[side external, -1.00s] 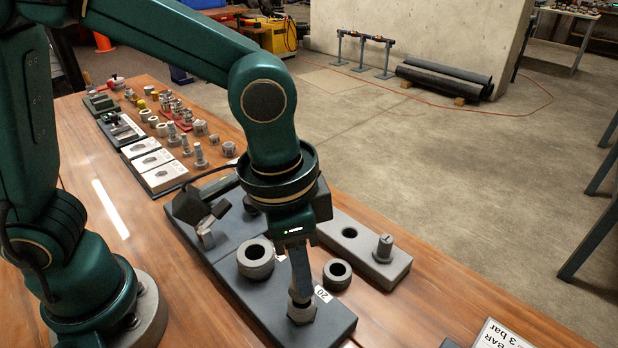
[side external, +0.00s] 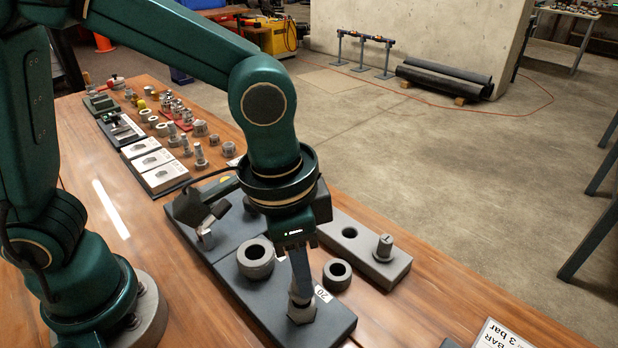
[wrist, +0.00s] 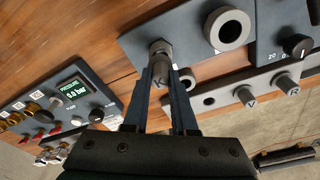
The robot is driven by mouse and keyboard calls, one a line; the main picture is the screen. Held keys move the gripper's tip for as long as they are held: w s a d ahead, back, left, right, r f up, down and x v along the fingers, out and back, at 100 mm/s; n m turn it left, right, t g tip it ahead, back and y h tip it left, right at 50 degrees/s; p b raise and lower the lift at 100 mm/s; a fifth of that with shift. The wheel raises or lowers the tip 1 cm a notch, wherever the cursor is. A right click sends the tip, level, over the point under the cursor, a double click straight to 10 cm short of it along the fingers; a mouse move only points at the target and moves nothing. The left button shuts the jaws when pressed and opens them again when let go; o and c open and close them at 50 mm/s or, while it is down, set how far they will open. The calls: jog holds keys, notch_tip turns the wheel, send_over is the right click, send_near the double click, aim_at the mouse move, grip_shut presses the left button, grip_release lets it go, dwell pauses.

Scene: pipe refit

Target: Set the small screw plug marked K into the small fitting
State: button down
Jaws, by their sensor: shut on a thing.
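My gripper (side external: 300,288) points down over the near end of the dark base plate and is shut on a small grey plug (wrist: 160,71). The mark on the plug's top is not clearly readable. The small hexagonal fitting (side external: 302,313) stands on the plate directly under the plug. It also shows in the wrist view (wrist: 159,47), just beyond the fingertips. The plug is in line with the fitting's top. I cannot tell how far it sits inside, as the fingers hide part of it.
A large ring-shaped fitting (side external: 256,258) stands on the plate. A grey block (side external: 402,268) with an empty hole and an upright plug (side external: 383,247) is to the right. A pressure panel (wrist: 72,103) reads 0.0 bar.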

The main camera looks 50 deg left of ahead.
jog(key=shift+f, duration=0.55)
dwell(0.5)
jog(key=c, duration=0.6)
grip_release()
jog(key=shift+c, duration=0.2)
jog(key=shift+o, duration=0.3)
jog(key=shift+o, duration=0.5)
jog(key=shift+r, duration=3.55)
